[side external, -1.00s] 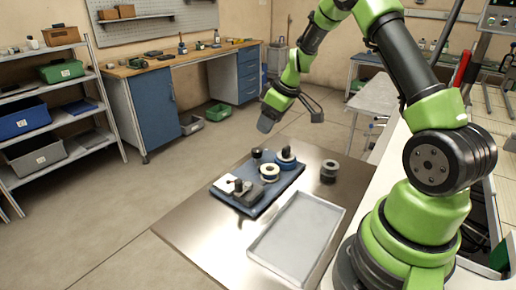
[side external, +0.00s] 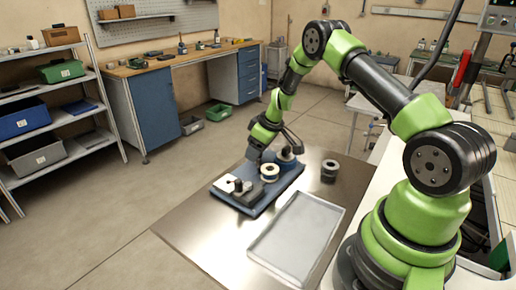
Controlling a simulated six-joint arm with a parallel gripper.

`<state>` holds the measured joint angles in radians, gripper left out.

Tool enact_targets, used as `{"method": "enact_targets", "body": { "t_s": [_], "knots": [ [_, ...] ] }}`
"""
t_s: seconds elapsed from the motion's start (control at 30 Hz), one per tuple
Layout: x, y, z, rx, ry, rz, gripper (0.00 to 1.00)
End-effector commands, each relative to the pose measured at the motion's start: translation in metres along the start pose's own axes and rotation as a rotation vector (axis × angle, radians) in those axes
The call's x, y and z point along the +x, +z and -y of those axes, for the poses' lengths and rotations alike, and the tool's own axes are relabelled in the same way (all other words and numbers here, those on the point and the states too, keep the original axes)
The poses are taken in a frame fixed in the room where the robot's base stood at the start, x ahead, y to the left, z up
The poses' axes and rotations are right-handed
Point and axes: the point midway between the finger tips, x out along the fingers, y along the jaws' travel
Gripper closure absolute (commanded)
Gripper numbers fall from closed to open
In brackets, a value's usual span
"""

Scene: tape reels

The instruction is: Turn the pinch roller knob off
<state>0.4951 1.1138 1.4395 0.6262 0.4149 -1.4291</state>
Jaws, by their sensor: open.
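A dark blue tape deck board (side external: 258,204) lies on the metal table. On it are a white reel (side external: 269,174) near the middle and a reel with a dark hub (side external: 286,158) at the back right. A small dark knob (side external: 238,185) stands at the front left beside a pale block. I cannot tell which part is the pinch roller knob. My gripper (side external: 256,157) is open and points down over the back left of the board. It hides the dark post seen there earlier; contact cannot be made out.
An empty grey tray (side external: 297,238) lies in front of the board. A dark reel (side external: 330,171) stands on the table to the right. The table's front left (side external: 195,238) is bare. Shelves and a workbench stand well away behind.

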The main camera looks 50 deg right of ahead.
Motion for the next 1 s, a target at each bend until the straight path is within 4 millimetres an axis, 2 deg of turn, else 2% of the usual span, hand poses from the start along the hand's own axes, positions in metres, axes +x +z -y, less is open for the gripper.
{"method": "enact_targets", "body": {
  "t_s": [0.07,0.2,0.27,0.3,0.47,0.8,1.0],
  "knots": [
    [-0.0002,0.0,0.0,0.0,0.0,0.0,0.41],
    [-0.0003,0.0,0.0,0.0,0.0,0.0,0.73],
    [-0.0004,0.0,0.0,0.0,0.0,0.0,0.87],
    [-0.0004,0.0,0.0,0.0,0.0,0.0,0.9],
    [-0.0004,-0.0001,0.0002,0.023,0.01,0.001,0.9],
    [-0.0004,0.0002,0.0013,0.283,0.118,0.003,0.9],
    [-0.0004,0.0005,0.0015,0.381,0.16,0.005,0.9]
  ]
}}
